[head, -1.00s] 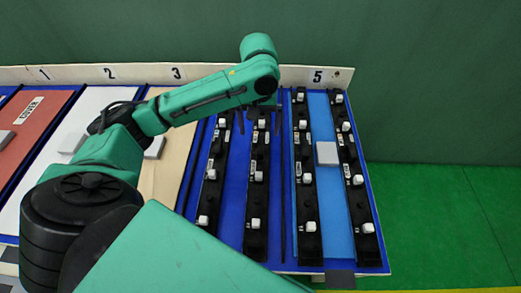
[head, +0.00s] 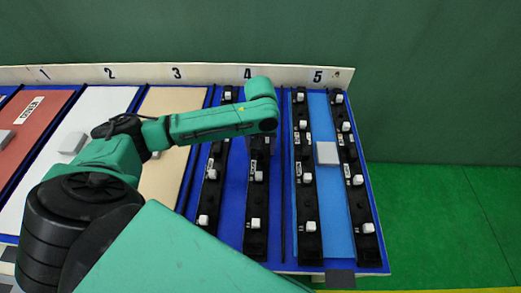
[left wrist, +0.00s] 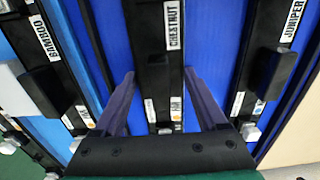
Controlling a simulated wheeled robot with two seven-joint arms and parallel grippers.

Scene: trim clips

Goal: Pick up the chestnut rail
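The chestnut rail (head: 256,205) is a long black bar with white blocks and small labels, the right-hand one of the two rails in bay 4. In the left wrist view the rail (left wrist: 152,50) runs up the middle with its CHESTNUT label readable. My left gripper (left wrist: 159,73) is open there, one purple finger along each side of the rail; I cannot tell whether they touch it. In the head view my left gripper (head: 260,145) is mostly hidden under the arm's end, over the rail's middle. My right gripper is not in view.
The juniper rail (head: 207,200) lies left of it and the bamboo rail (head: 308,210) right of it, beyond a thin dark divider. Another rail (head: 362,205) lies at the far right. A grey block (head: 327,153) sits on the light blue panel. A numbered white board (head: 210,74) stands behind.

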